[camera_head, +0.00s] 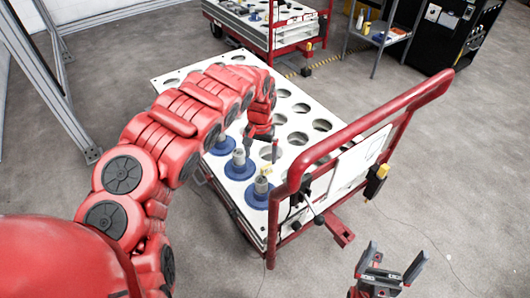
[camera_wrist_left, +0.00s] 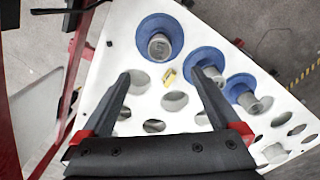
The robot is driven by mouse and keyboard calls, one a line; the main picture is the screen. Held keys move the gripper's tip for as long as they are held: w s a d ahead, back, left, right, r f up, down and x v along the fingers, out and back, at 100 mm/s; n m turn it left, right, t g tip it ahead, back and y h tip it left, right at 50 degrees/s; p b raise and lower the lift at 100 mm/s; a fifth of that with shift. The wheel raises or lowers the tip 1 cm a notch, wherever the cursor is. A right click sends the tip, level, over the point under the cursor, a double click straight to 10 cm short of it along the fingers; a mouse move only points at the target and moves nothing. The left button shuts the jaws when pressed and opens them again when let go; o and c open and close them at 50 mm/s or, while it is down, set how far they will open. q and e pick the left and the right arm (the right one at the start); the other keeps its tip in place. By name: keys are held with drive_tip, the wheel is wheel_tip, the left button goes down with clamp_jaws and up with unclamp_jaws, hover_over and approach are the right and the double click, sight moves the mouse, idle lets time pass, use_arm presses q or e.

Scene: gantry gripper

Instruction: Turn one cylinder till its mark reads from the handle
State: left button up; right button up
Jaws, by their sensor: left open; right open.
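Three grey cylinders with blue round flanges stand in a row along the near edge of the white holed cart top (camera_head: 171,76): the far one (camera_head: 222,143), the middle one (camera_head: 239,162) and the one nearest the red handle (camera_head: 261,187). In the left wrist view they show as the handle-side one (camera_wrist_left: 160,45), the middle one (camera_wrist_left: 210,68) and the far one (camera_wrist_left: 246,95). A small yellow mark (camera_wrist_left: 170,77) shows near the handle-side cylinder; its reading is too small to tell. My left gripper (camera_head: 262,147) is open and empty above the top. My right gripper (camera_head: 394,262) is open, away from the cart.
The cart's red handle (camera_head: 375,125) rises at its right end. A yellow and black device (camera_head: 376,181) hangs beside it. Another red cart (camera_head: 265,22) and a shelf (camera_head: 380,35) stand behind. Open grey floor lies to the right.

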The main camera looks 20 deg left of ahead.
sight(262, 180)
use_arm(q)
wheel_tip(262, 180, down, 16)
drive_tip(key=b, duration=0.3)
drive_tip(key=shift+w+f, duration=0.1)
drive_tip(key=shift+f, duration=0.05)
clamp_jaws()
idle(0.4)
drive_tip(key=shift+r, duration=0.2)
idle(0.4)
drive_tip(key=m, duration=0.3)
unclamp_jaws()
